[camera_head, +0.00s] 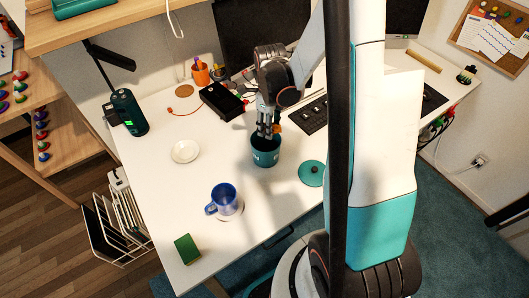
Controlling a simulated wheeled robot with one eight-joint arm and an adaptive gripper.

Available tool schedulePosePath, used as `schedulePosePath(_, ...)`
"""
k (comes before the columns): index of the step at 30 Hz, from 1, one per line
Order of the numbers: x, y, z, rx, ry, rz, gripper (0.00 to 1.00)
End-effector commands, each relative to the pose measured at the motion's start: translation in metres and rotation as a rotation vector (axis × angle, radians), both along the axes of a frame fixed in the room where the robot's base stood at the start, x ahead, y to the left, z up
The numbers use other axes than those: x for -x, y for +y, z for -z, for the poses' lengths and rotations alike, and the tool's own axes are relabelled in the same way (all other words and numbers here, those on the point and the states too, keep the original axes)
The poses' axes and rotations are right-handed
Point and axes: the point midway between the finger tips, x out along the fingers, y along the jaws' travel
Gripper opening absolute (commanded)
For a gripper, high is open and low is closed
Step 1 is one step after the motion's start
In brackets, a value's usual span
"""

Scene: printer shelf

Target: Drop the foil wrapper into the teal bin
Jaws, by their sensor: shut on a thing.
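The teal bin (265,158) stands upright on the white desk, with its mouth facing up. My gripper (267,134) points down right at the bin's mouth, its fingertips over or just inside the rim; I cannot tell which. The gripper is shut on the foil wrapper (277,126), a small orange-gold bit showing at the right side of the fingers. Most of the wrapper is hidden by the fingers.
A round teal lid (312,173) lies right of the bin. A black box (222,101), a white saucer (185,151), a blue mug (223,199), a green sponge-like block (187,249) and a keyboard (308,116) are around. The desk's front middle is clear.

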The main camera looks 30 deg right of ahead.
Motion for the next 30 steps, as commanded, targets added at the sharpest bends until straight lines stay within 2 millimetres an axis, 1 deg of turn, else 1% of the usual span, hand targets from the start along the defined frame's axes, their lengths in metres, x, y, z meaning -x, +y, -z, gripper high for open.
schedulePosePath(1,-0.0001,0.0000,0.0083,0.000,0.000,0.000,0.31)
schedulePosePath(4,-0.0001,0.0001,0.0143,0.000,0.000,-0.001,0.31)
schedulePosePath(13,0.0001,0.0001,0.0155,0.000,0.000,-0.001,0.31)
schedulePosePath(14,0.0001,0.0001,0.0155,0.000,0.000,-0.001,0.45)
schedulePosePath(15,0.0001,0.0001,0.0154,0.000,0.000,-0.001,0.54)
schedulePosePath(16,0.0001,0.0001,0.0154,0.000,0.000,-0.001,0.61)
schedulePosePath(17,0.0001,0.0001,0.0154,0.000,0.000,-0.001,0.64)
schedulePosePath(26,0.0001,0.0001,0.0153,0.000,0.000,-0.001,0.64)
schedulePosePath(30,-0.0001,0.0001,0.0102,0.000,0.000,-0.001,0.64)
